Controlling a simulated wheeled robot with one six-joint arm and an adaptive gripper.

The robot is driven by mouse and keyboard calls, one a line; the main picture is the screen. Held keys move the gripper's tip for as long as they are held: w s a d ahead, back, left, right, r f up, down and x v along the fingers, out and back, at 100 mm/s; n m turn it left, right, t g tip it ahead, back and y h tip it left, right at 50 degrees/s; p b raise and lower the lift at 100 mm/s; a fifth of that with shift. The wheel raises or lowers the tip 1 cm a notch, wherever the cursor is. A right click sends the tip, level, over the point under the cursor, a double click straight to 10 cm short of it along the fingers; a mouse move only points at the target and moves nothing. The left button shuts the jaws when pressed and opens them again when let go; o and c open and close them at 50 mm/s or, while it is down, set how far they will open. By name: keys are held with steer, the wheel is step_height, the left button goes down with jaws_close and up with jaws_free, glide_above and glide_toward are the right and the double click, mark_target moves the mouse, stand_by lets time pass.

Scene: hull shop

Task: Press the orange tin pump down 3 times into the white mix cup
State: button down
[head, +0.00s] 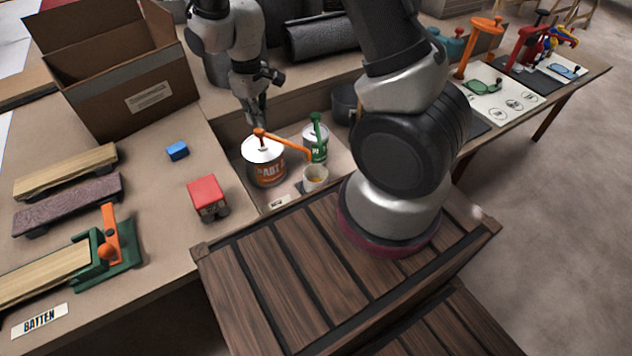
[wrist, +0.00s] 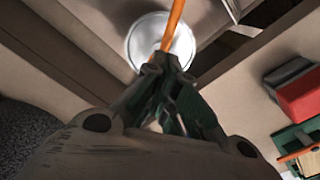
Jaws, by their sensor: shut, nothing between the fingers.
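The orange tin (head: 267,174) stands upright in a recessed bay of the bench, with a white lid (head: 262,148). Its orange pump (head: 285,142) has a long spout reaching right toward the white mix cup (head: 315,173). The cup stands beside the tin, and something yellow-orange shows inside it. My gripper (head: 259,122) is shut and points down directly over the pump head, at or very near it; I cannot tell if they touch. In the wrist view the shut fingertips (wrist: 165,68) cover the pump head, with the orange spout (wrist: 173,24) running away over the pale lid (wrist: 147,38).
A green-labelled tin (head: 316,154) with a green pump stands just right of the orange tin. A dark pot (head: 344,101) is behind it.

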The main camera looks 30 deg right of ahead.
mark_target(259, 129)
steer(key=shift+f, duration=1.6)
steer(key=shift+r, duration=1.7)
steer(key=shift+f, duration=0.1)
steer(key=shift+f, duration=1.6)
steer(key=shift+r, duration=1.7)
